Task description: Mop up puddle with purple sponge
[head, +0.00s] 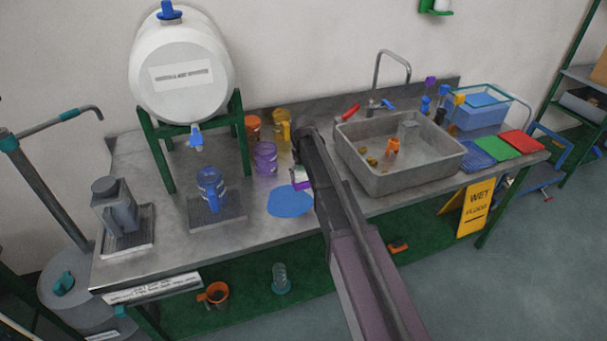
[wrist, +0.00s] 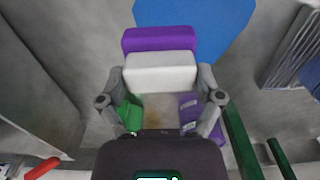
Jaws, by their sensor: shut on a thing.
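The purple sponge (wrist: 160,39), with a white layer (wrist: 160,72), is held between the fingers of my gripper (wrist: 161,82). The puddle (head: 290,202) is a flat blue patch on the steel counter. In the wrist view the puddle (wrist: 205,22) lies just past the purple side, and the sponge overlaps its near edge in the picture. I cannot tell whether the sponge touches the counter. My gripper is mostly hidden by my arm in the head view.
A sink (head: 400,160) with a tap stands right of my arm. A purple jug (head: 265,158) and orange and yellow jugs stand behind the puddle. A blue jug (head: 211,187) on a drip tray stands left, below a white barrel (head: 180,68). Bare counter surrounds the puddle's front.

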